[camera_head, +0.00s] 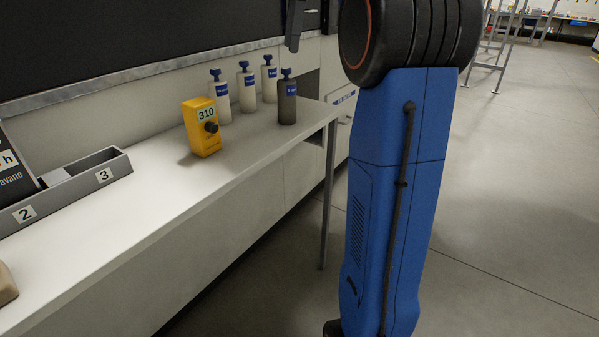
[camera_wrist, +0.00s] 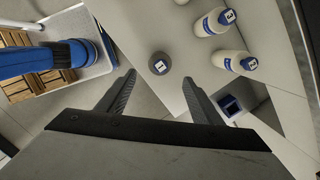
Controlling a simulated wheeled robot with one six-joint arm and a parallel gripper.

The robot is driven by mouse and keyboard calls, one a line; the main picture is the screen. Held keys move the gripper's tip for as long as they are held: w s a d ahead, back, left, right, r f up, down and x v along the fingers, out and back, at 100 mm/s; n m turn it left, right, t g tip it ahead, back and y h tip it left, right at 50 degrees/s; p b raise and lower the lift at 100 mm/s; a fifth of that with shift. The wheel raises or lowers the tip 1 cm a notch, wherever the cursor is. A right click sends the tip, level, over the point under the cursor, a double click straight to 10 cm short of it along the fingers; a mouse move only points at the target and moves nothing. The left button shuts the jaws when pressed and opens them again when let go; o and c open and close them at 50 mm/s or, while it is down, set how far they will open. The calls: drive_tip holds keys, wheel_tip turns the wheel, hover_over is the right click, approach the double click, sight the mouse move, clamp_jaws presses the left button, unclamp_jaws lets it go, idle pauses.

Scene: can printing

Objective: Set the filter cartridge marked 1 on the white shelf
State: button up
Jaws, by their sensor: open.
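A dark grey bottle-like cartridge (camera_head: 287,104) with a blue top stands upright near the right end of the white bench top (camera_head: 130,215). In the wrist view, a round grey cartridge (camera_wrist: 159,64) labelled 1 is seen from above; it appears to be the same one. My gripper (camera_wrist: 159,77) is open, its two fingers pointing toward this cartridge, one on each side in the picture. A dark part, perhaps of my gripper, hangs at the top edge of the head view. I cannot tell which surface is the white shelf.
Several cream bottles with blue tops (camera_head: 246,90) stand behind the grey one; two show labels 2 (camera_wrist: 235,63) and 3 (camera_wrist: 212,22). A yellow device reading 310 (camera_head: 202,127) stands left of them. A grey numbered tray (camera_head: 85,186) is farther left. Bench between is clear.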

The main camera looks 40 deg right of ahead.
drive_tip(key=s+a+f+n+t+h, duration=0.1)
drive_tip(key=s+a+f+n+t, duration=0.1)
drive_tip(key=s+a+f+n, duration=1.15)
drive_tip(key=s+a+f+n+t, duration=0.1)
drive_tip(key=s+f+n, duration=0.3)
drive_tip(key=s+f, duration=0.4)
drive_tip(key=s+a+f+n+t, duration=0.1)
drive_tip(key=s+a+f+n, duration=0.2)
drive_tip(key=s+f+n, duration=0.2)
drive_tip(key=s+f, duration=0.3)
drive_tip(key=f, duration=0.4)
drive_tip(key=shift+a+f+h, duration=0.15)
drive_tip(key=shift+a+h, duration=0.05)
drive_tip(key=shift+h, duration=0.1)
drive_tip(key=shift+s+n, duration=0.1)
drive_tip(key=shift+n, duration=0.15)
